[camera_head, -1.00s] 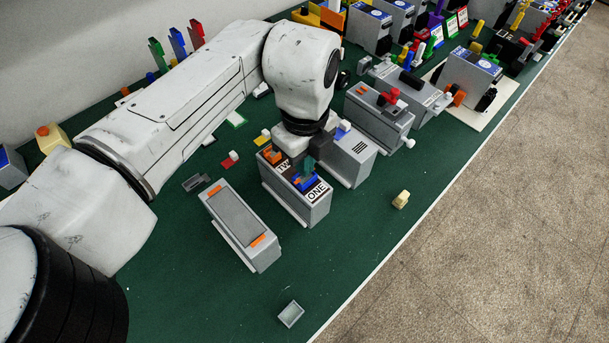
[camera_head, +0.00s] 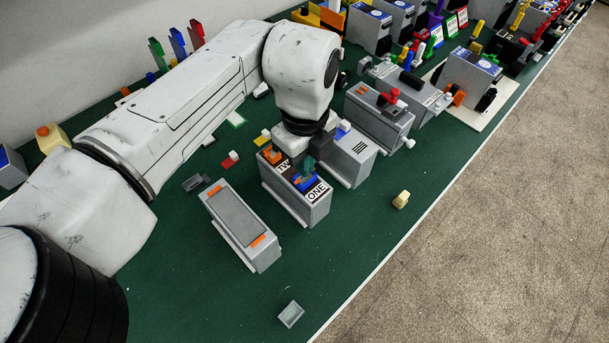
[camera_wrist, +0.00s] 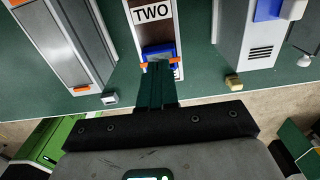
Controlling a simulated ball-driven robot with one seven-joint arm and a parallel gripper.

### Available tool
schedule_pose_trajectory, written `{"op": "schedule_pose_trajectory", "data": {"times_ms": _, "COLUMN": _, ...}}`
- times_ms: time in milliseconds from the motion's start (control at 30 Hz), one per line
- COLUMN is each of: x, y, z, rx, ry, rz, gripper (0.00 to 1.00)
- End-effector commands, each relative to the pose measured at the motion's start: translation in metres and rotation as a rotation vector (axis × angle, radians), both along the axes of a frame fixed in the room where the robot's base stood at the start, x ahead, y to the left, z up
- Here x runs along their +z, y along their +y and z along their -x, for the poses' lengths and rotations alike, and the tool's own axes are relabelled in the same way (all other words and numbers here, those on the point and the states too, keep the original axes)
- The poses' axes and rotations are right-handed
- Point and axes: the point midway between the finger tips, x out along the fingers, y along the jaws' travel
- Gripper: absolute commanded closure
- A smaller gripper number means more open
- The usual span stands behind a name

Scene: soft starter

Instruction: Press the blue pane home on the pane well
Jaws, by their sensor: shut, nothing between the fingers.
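The blue pane (camera_head: 300,185) sits on top of a grey box (camera_head: 318,213), beside its "ONE" label. It also shows in the wrist view (camera_wrist: 152,50), below the "TWO" label, partly covered by my fingers. My gripper (camera_head: 309,163) has its teal fingers shut and empty, pointing down at the pane. In the wrist view my gripper's fingertips (camera_wrist: 159,66) overlap the pane's near edge. Whether they touch it, and whether the pane is fully seated, I cannot tell. The pane well under it is mostly hidden.
An orange piece (camera_head: 272,155) sits at the box's "TWO" end. A grey box with a dark panel (camera_head: 235,213) stands to the left, and a vented grey box (camera_head: 350,158) to the right. A small cream block (camera_head: 401,199) and grey tray (camera_head: 290,314) lie on the green table.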

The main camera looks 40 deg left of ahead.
Motion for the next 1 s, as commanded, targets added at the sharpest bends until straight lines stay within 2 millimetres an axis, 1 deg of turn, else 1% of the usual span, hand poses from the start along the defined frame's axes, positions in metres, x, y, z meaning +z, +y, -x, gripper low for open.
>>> {"op": "schedule_pose_trajectory", "data": {"times_ms": 400, "x": -0.001, "y": 0.0, "z": 0.0, "rx": 0.0, "ry": 0.0, "rz": 0.0, "gripper": 1.0}}
{"op": "schedule_pose_trajectory", "data": {"times_ms": 1000, "x": -0.011, "y": 0.0, "z": 0.0, "rx": 0.0, "ry": 0.0, "rz": 0.001, "gripper": 1.0}}
